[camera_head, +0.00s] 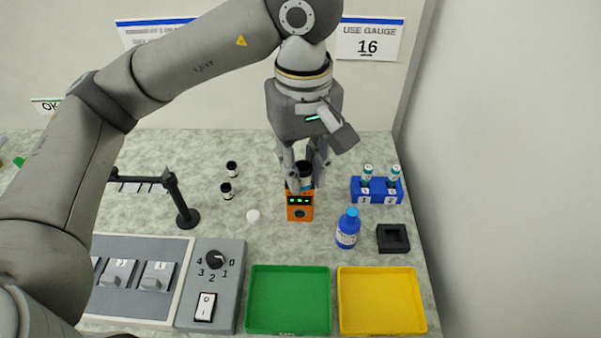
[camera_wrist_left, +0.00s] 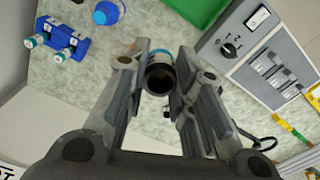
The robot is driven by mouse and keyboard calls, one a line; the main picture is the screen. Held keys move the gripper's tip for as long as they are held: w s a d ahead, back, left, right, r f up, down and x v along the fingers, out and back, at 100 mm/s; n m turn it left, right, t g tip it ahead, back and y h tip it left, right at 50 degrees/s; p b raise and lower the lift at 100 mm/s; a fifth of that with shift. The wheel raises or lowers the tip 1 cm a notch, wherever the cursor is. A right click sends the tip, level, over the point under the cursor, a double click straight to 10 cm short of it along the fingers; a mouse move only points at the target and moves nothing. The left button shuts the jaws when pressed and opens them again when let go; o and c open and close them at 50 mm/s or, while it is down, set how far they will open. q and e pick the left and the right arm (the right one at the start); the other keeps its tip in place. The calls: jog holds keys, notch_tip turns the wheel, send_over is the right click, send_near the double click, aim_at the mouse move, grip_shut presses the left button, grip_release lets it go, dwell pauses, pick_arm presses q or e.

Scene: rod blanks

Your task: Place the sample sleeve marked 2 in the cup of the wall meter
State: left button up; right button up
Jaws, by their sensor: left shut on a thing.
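My left gripper (camera_head: 306,182) points down over the orange meter (camera_head: 300,208), with its fingers shut around a sleeve (camera_head: 305,170). The sleeve has a dark open top, a pale body and a blue band, and looks upright. In the left wrist view the sleeve (camera_wrist_left: 159,78) shows its dark round mouth between the fingertips (camera_wrist_left: 160,72). No number on it can be read. The orange meter has a lit green display and a round dark knob or port on its front. Its top is hidden by the gripper and sleeve, so I cannot tell whether the sleeve touches it. My right gripper is not in view.
Two black-and-white sleeves (camera_head: 227,191) stand left of the meter, near a white disc (camera_head: 253,215). At right are a blue rack (camera_head: 377,198) with two vials, a blue bottle (camera_head: 347,230) and a black socket block (camera_head: 393,238). Green (camera_head: 288,329) and yellow (camera_head: 382,330) trays lie in front.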

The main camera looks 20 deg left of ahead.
pick_arm(q)
jog(key=w+a+f, duration=0.1)
jog(key=w+f, duration=0.1)
jog(key=w, duration=0.1)
jog(key=w+a+f+p, duration=0.1)
jog(key=w+f, duration=0.2)
jog(key=w+a+f+p, duration=0.1)
jog(key=w+f, duration=0.1)
jog(key=w, duration=0.2)
jog(key=shift+a+f, duration=0.35)
jog(key=shift+w+f+p, duration=0.2)
jog(key=shift+p, duration=0.1)
jog(key=f, duration=0.1)
jog(key=f+p, duration=0.1)
jog(key=f, duration=0.1)
jog(key=shift+w+a+p, duration=0.15)
jog(key=shift+w+p, duration=0.15)
jog(key=shift+w, duration=0.05)
jog(key=shift+f, duration=0.45)
